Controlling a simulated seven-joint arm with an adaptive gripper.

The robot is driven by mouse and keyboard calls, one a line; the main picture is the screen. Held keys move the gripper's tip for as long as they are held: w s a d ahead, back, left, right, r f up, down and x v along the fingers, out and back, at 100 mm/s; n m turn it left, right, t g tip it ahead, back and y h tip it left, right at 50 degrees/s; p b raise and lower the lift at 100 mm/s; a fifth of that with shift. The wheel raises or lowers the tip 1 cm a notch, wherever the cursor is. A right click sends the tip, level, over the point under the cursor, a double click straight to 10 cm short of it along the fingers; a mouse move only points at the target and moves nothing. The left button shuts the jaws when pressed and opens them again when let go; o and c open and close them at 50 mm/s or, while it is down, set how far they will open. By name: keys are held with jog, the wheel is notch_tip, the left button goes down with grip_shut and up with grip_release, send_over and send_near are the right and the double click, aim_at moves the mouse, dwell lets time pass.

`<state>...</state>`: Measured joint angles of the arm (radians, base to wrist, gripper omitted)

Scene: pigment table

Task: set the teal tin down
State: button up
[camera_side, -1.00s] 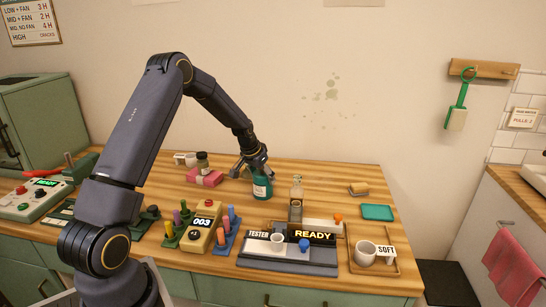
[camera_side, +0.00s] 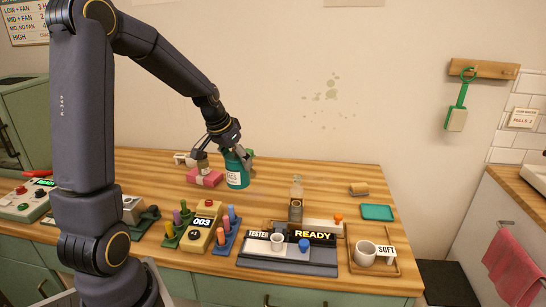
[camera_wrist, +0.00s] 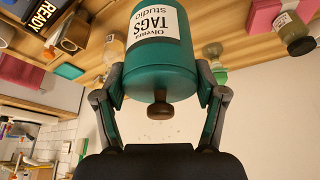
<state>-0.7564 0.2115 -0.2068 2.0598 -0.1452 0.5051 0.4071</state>
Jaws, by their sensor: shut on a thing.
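The teal tin (camera_side: 237,173) has a white label and a brown knob on its lid. My gripper (camera_side: 236,158) is shut on it near its top. In the wrist view the tin (camera_wrist: 175,72) sits between the two fingers of my gripper (camera_wrist: 160,85), and its label reads "Olventa TAGS studio". In the side view the tin looks upright, at the back of the wooden table (camera_side: 150,175), just right of a pink block. I cannot tell whether its base touches the table.
The pink block (camera_side: 205,178) and a small jar (camera_side: 203,163) are close on the left. A clear bottle (camera_side: 296,193) stands to the right, behind the tester stand (camera_side: 285,262) with its READY sign. Bare table lies between tin and bottle.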

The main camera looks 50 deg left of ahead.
jog(key=shift+w+a+r+n, duration=0.3)
jog(key=shift+w+a+r, duration=0.3)
jog(key=shift+w+r, duration=0.3)
jog(key=w+d+f+m, duration=0.2)
jog(key=w+d, duration=0.2)
jog(key=w, duration=0.7)
jog(key=shift+w+a+f, duration=0.65)
jog(key=shift+w+f, duration=1.35)
jog(key=shift+w, duration=0.05)
jog(key=shift+w+a+f, duration=0.6)
jog(key=shift+w+f, duration=1.4)
jog(key=shift+f, duration=0.05)
jog(key=shift+w+a+f, duration=0.65)
jog(key=shift+w+f, duration=1.35)
jog(key=shift+w, duration=0.05)
jog(key=shift+f, duration=0.15)
jog(key=o, duration=1.3)
